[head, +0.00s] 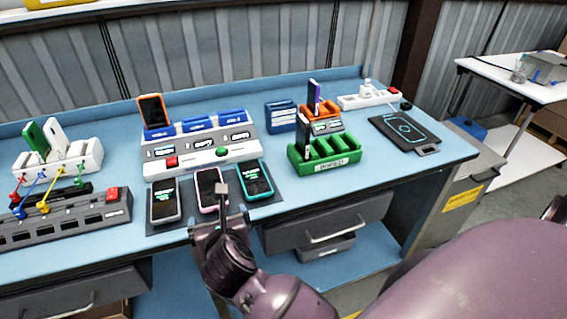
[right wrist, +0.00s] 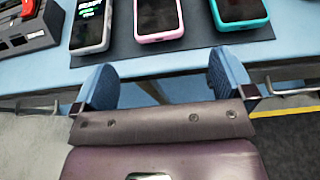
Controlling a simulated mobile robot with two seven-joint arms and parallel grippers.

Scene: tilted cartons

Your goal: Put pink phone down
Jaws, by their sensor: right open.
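The pink phone (head: 210,189) lies flat, screen up, on a dark mat (head: 266,203) on the blue bench. It lies between a grey-white phone (head: 164,201) and a teal phone (head: 255,181). The right wrist view shows the pink phone (right wrist: 159,17) beyond the fingers, cut off by the top edge. My right gripper (head: 221,205) is at the bench's front edge, just in front of the pink phone. In the right wrist view my right gripper (right wrist: 164,90) is open, with nothing between its blue fingers. My left gripper is not in view.
Behind the mat stands a grey-white dock (head: 203,156) with an orange phone (head: 154,110) upright in it. A green rack (head: 325,156) and a dark pad (head: 404,131) are to the right. A grey block with slots (head: 66,221) is at left.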

